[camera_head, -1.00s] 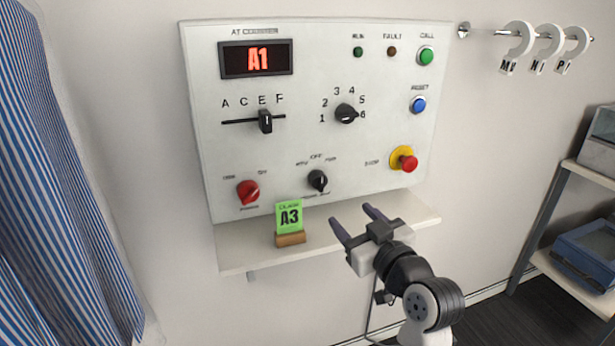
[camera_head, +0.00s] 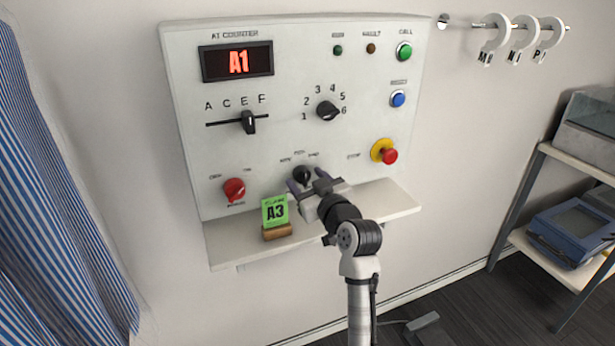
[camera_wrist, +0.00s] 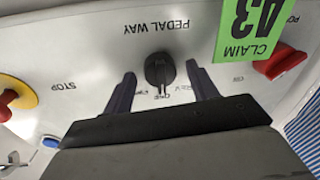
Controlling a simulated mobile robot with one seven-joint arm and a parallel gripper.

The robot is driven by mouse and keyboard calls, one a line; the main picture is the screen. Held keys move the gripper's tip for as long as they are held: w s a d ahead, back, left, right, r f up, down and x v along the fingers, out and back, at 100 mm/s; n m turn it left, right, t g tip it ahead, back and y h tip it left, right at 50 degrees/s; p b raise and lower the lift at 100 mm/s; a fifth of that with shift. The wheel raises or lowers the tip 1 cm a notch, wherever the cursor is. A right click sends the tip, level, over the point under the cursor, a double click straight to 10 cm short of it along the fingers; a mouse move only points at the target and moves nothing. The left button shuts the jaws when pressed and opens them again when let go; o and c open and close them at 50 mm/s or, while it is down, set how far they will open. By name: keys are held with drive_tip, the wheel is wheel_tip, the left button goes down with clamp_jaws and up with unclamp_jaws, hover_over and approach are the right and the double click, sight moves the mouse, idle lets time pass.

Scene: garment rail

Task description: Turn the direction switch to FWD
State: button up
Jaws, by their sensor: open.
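The direction switch (camera_head: 302,174) is a black rotary knob low on the white panel, with small REV, OFF and FWD lettering above it in the head view. In the wrist view my gripper (camera_wrist: 162,86) is open, one finger on each side of the knob, with visible gaps. Whether the fingers reach around its depth, I cannot tell.
A green A3 claim card (camera_head: 275,211) stands on the shelf (camera_head: 385,203) left of my gripper. A red power knob (camera_head: 234,190) and a red stop button (camera_head: 389,156) flank the switch. The display (camera_head: 238,62) reads A1. A striped curtain (camera_head: 50,200) hangs left.

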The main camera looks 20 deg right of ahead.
drive_tip(key=shift+w, duration=0.1)
drive_tip(key=c, duration=1)
drive_tip(key=shift+m, duration=0.3)
drive_tip(key=m, duration=0.3)
drive_tip(key=shift+a, duration=0.1)
drive_tip(key=shift+f+m+t+p, duration=0.1)
drive_tip(key=shift+m+t+p, duration=0.3)
drive_tip(key=shift+m, duration=1.9)
drive_tip(key=o, duration=1)
